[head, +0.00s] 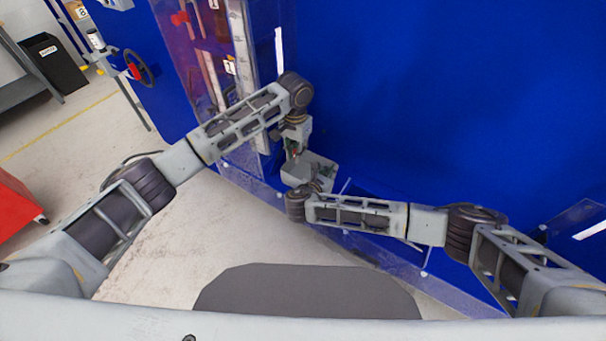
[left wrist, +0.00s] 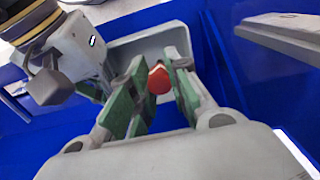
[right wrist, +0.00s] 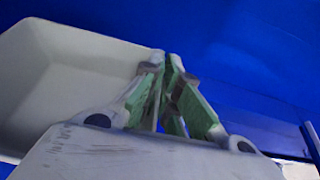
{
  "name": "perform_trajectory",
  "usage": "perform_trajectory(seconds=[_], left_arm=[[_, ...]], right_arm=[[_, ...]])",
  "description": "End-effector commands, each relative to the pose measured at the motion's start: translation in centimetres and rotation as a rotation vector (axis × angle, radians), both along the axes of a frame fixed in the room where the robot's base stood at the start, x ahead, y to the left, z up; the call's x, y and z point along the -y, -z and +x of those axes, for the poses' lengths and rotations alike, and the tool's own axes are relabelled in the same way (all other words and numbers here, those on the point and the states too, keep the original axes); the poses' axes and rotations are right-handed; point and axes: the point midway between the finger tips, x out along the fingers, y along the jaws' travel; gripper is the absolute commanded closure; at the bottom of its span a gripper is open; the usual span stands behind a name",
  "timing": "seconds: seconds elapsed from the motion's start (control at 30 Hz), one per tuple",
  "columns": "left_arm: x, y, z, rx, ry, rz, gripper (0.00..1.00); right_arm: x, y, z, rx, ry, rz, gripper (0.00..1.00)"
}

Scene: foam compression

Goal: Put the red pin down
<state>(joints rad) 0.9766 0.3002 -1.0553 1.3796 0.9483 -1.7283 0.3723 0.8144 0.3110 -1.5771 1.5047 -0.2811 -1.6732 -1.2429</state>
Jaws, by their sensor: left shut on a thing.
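The red pin (left wrist: 158,80) shows between the fingers of my left gripper (left wrist: 160,68) in the left wrist view. That gripper is shut on the pin, over a pale grey tray (left wrist: 128,45). I cannot tell whether the pin touches the tray. In the head view my left gripper (head: 296,152) points down at the tray (head: 320,168), and the pin is too small to make out. In the right wrist view my right gripper (right wrist: 166,65) is shut on the edge of the tray (right wrist: 60,75).
A blue wall or panel (head: 430,90) stands behind the tray. A clear panel (head: 190,50) is at upper left, with a clear edge (head: 380,255) below the tray. A red cabinet (head: 18,210) and a black bin (head: 55,65) stand at far left. Concrete floor there is open.

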Motion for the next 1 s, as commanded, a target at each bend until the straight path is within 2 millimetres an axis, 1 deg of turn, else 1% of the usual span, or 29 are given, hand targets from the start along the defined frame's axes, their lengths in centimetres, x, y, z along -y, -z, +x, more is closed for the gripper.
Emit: perform_trajectory(seconds=[0.3,0.4,0.53,0.87,1.0], left_arm=[[0.0,4.1,0.0,-0.001,-0.002,0.0,1.0],[0.0,5.1,0.0,-0.001,-0.001,0.0,1.0],[0.0,5.6,0.0,0.001,-0.001,0.0,1.0],[0.0,5.8,0.0,0.0,-0.001,0.0,1.0],[0.0,6.8,0.0,-0.002,-0.001,0.001,1.0]], right_arm=[[0.0,0.0,0.0,0.0,0.0,0.0,1.0],[0.0,0.0,0.0,0.0,0.0,0.0,1.0],[0.0,0.0,0.0,0.0,0.0,0.0,1.0],[0.0,0.0,0.0,0.0,0.0,0.0,1.0],[0.0,0.0,0.0,0.0,0.0,0.0,1.0]])
